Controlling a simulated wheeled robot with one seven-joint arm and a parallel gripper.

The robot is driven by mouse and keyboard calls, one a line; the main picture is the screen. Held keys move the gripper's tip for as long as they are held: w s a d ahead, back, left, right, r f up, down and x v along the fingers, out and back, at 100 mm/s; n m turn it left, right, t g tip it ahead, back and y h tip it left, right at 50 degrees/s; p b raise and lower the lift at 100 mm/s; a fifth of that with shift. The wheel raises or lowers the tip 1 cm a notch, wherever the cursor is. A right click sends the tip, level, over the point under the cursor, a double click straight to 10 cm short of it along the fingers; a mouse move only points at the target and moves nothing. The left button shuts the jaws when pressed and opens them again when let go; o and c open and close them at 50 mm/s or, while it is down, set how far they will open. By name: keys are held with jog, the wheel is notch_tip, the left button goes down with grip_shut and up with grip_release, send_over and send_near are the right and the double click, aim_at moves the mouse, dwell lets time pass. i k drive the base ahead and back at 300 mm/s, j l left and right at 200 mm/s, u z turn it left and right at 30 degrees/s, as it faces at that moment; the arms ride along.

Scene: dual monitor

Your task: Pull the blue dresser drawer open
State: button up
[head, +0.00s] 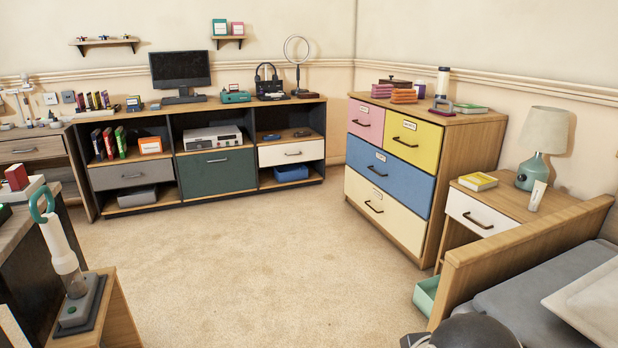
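The blue drawer (405,188) is the wide middle drawer of the wooden dresser (465,160), right of centre in the head view. Its front looks flush with the other drawer fronts, so it appears closed. It has a dark bar handle (377,171) at its middle and a small label above that. A pink drawer (364,114) and a yellow drawer (425,153) sit above it, and a cream drawer (395,224) sits below. My gripper is not in view.
Open carpet (250,250) lies in front of the dresser. A nightstand (525,213) with a lamp (540,170) and a bed frame (520,240) stand at the right. A mint bin (425,297) sits near the bed. A small side table (120,315) is at lower left.

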aim_at(415, 187)
jog(key=i+z, duration=0.1)
jog(key=i, duration=0.55)
jog(key=i+j+z, duration=0.1)
jog(key=i, duration=0.6)
jog(key=i+j+z, duration=0.1)
jog(key=i, duration=0.55)
jog(key=i+j+z, duration=0.1)
jog(key=i+z, duration=0.35)
jog(key=i+j+z, duration=0.2)
jog(key=i+z, duration=0.2)
jog(key=i+j+z, duration=0.45)
jog(key=i+l, duration=0.1)
jog(key=i, duration=0.15)
